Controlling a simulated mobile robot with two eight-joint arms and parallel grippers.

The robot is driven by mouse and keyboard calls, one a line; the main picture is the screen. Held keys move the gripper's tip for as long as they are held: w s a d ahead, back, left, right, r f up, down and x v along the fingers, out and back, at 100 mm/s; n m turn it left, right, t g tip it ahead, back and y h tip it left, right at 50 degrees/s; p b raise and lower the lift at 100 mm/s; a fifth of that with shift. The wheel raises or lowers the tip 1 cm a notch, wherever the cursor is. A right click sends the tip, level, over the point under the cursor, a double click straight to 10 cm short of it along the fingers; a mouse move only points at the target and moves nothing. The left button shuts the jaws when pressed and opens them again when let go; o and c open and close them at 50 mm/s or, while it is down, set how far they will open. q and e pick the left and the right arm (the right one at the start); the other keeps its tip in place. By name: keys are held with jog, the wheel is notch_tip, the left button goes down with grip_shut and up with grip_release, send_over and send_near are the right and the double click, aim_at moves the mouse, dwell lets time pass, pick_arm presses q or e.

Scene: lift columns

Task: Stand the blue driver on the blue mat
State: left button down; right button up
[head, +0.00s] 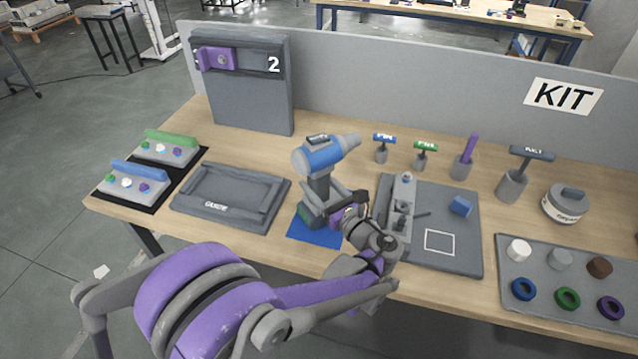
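The blue driver (322,156), with a blue body and dark grey handle, stands upright at the middle of the bench. Its base is over the blue mat (314,237), and a front strip of the mat shows. Whether the base touches the mat is hard to tell. My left gripper (343,198) is at the driver's lower handle, on its right side. Its fingers overlap the handle, and their closure is hidden. My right gripper is not in view.
A grey fixture board (460,254) with a blue block lies right of the driver. A grey tray marked GUIDE (228,211) lies to the left. Labelled tools (425,146) stand behind on the right. A parts tray (540,300) is at far right. A grey panel (262,105) stands behind.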

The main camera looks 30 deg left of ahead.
pick_arm(q)
jog(key=shift+f, duration=0.2)
jog(key=shift+c, duration=0.2)
grip_release()
jog(key=b+v, duration=0.1)
jog(key=v, duration=1)
jog(key=shift+a, duration=0.1)
